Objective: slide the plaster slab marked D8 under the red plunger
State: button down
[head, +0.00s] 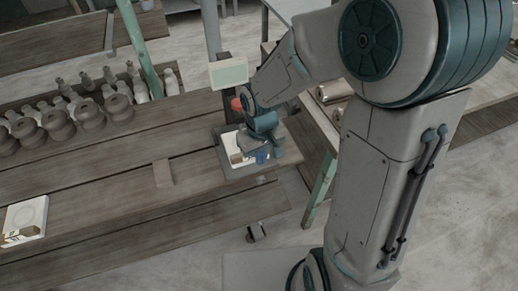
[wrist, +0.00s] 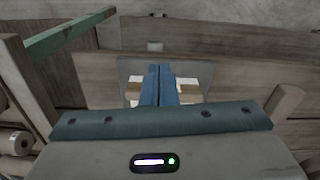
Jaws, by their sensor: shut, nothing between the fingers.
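A white slab (head: 236,146) with brown marks lies on a grey tray (head: 232,172) at the bench's right end. My gripper (head: 262,157) is over this slab, its blue fingers shut and empty. In the wrist view the shut fingers (wrist: 158,82) cover the slab's middle, and its white and brown ends (wrist: 188,84) show on both sides. I cannot tell whether the fingers touch it. The red plunger (head: 236,104) is just behind the tray, partly hidden by my arm. A second white slab (head: 27,215) lies at the far left. I cannot read D8 on either slab.
A small wooden block (head: 162,173) lies on the bench left of the tray. A pale green display (head: 228,73) stands above the plunger. Several dark rounded pots (head: 90,115) and bottles line the back left. The bench between the block and far slab is clear.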

notch_tip(320, 180, down, 6)
jog(key=shift+f, duration=0.25)
jog(key=shift+w+a+p, duration=0.15)
jog(key=shift+w+a, duration=0.1)
jog(key=shift+w, duration=0.3)
jog(key=shift+w+a+p, duration=0.15)
jog(key=shift+w+a, duration=0.1)
jog(key=shift+w, duration=0.25)
jog(key=shift+w+a, duration=0.3)
jog(key=shift+w, duration=0.5)
